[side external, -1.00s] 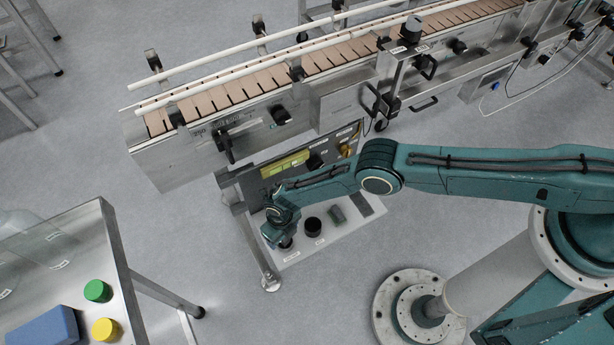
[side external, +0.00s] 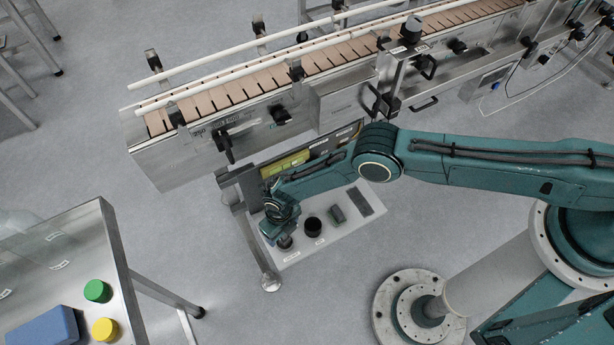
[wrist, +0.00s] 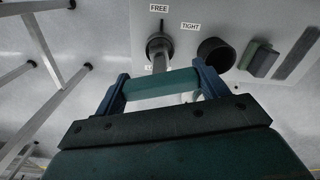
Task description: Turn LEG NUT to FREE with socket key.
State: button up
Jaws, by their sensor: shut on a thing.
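My gripper (wrist: 160,88) is shut on the teal handle of the socket key (wrist: 158,62). The key's grey shaft runs from the handle to the round dark leg nut (wrist: 159,44) on the light panel. The wrist hides part of this in the side view, where my gripper (side external: 283,240) is low over the panel's left end. A dark pointer at the nut points up toward the FREE label (wrist: 159,8). The TIGHT label (wrist: 190,26) is to the right. Another label below the nut is mostly covered. I cannot tell how deeply the key is seated.
A black round cup (wrist: 216,54), a grey-green block (wrist: 259,60) and a dark strip (wrist: 297,55) lie to the right on the panel. The conveyor (side external: 270,75) stands behind. A steel table (side external: 105,240) with green and yellow caps and a blue block stands left.

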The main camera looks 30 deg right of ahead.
jog(key=shift+r, duration=0.4)
jog(key=shift+r, duration=0.25)
jog(key=shift+r, duration=0.35)
jog(key=shift+r, duration=0.2)
jog(key=shift+s+r, duration=0.1)
jog(key=shift+r, duration=0.05)
jog(key=shift+s+r, duration=0.7)
jog(key=shift+r, duration=0.25)
jog(key=shift+s+r, duration=0.7)
jog(key=shift+r, duration=0.2)
jog(key=shift+w+r, duration=0.1)
